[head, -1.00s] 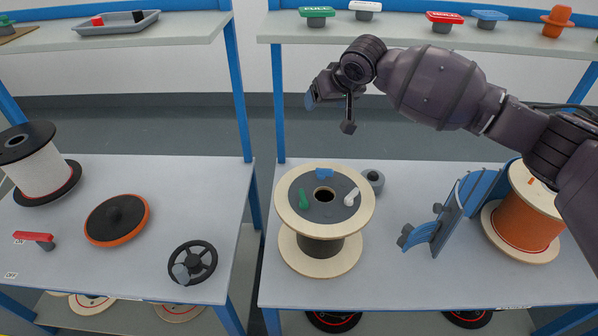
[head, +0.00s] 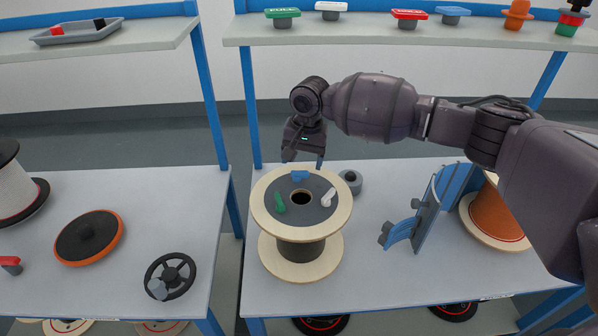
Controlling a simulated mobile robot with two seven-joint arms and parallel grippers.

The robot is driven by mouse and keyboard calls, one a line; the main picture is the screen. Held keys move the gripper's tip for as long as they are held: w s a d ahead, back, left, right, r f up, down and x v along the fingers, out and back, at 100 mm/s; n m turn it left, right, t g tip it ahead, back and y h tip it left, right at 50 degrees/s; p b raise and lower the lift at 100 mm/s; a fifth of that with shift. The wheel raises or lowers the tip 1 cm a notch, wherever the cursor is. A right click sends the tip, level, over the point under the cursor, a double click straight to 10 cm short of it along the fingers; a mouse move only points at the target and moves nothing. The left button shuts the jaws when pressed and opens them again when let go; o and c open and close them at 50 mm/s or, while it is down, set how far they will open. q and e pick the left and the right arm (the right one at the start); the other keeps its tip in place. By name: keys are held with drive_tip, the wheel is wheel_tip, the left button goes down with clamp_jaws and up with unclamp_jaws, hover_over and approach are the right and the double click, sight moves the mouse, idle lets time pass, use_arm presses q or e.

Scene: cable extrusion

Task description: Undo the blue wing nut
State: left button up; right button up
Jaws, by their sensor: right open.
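The blue wing nut (head: 299,175) sits on the far side of the dark grey disc (head: 318,190) on top of a wooden spool (head: 264,211). A green wing nut (head: 279,203) and a white wing nut (head: 328,197) sit on the same disc, around the centre hole. My right gripper (head: 304,160) hangs just above and behind the blue wing nut, fingers pointing down and spread apart. It is empty. I cannot tell whether a fingertip touches the nut. My left gripper is not in view.
A small grey cylinder (head: 351,181) stands right behind the spool. A blue curved guide (head: 424,220) and an orange cable spool (head: 489,216) stand to the right. A shelf (head: 360,33) with several coloured knobs runs above. The left table holds an orange-rimmed disc (head: 113,238) and a handwheel (head: 182,263).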

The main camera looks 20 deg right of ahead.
sight(300, 175)
drive_tip(key=shift+w+a+f+b, duration=0.15)
drive_tip(key=shift+f+b, duration=0.1)
drive_tip(key=shift+f, duration=0.85)
drive_tip(key=shift+a+f+b, duration=0.1)
drive_tip(key=shift+f+b, duration=0.1)
drive_tip(key=shift+f, duration=0.9)
